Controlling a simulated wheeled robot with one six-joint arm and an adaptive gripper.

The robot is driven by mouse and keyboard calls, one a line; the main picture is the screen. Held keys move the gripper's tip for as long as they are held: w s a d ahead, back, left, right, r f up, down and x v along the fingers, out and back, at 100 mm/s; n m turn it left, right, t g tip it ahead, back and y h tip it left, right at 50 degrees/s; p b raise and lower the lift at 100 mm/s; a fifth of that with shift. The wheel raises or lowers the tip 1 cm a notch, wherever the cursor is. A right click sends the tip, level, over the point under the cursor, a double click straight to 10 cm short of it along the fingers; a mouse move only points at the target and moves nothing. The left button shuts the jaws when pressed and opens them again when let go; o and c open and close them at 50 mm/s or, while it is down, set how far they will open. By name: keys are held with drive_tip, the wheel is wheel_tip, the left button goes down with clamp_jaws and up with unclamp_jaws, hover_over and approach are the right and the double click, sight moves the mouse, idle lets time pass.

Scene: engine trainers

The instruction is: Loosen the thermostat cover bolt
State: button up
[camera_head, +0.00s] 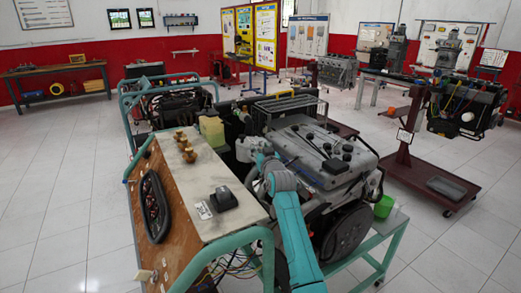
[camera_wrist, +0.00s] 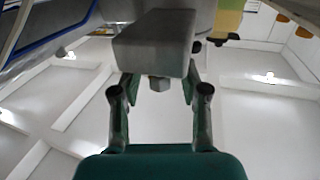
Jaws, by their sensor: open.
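In the wrist view a small grey hex bolt head (camera_wrist: 159,84) sticks out below a grey block-shaped part (camera_wrist: 152,47), which looks like the thermostat cover. My gripper (camera_wrist: 159,92) is open, with one finger on each side of the bolt head. Gaps show between the bolt and both fingers, and the fingertips are partly hidden by the block. In the head view my gripper (camera_head: 254,147) is at the left side of the grey engine (camera_head: 318,150), past my teal arm. The bolt cannot be made out there.
An engine-trainer bench (camera_head: 222,173) stands left of my arm, with brass-coloured parts (camera_head: 184,146) and a black box (camera_head: 223,198) on top. A green cup (camera_head: 384,206) is at the engine's right. A red stand (camera_head: 405,150) is further right. Open tiled floor lies at far left.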

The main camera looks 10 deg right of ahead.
clamp_jaws()
drive_tip(key=shift+d+f+n+g+y, duration=0.15)
drive_tip(key=shift+n+g+y, duration=0.25)
drive_tip(key=shift+n+y, duration=1.25)
drive_tip(key=shift+y, duration=0.65)
drive_tip(key=shift+n+g+y, duration=0.5)
drive_tip(key=shift+n+y, duration=0.15)
drive_tip(key=shift+y, duration=0.45)
unclamp_jaws()
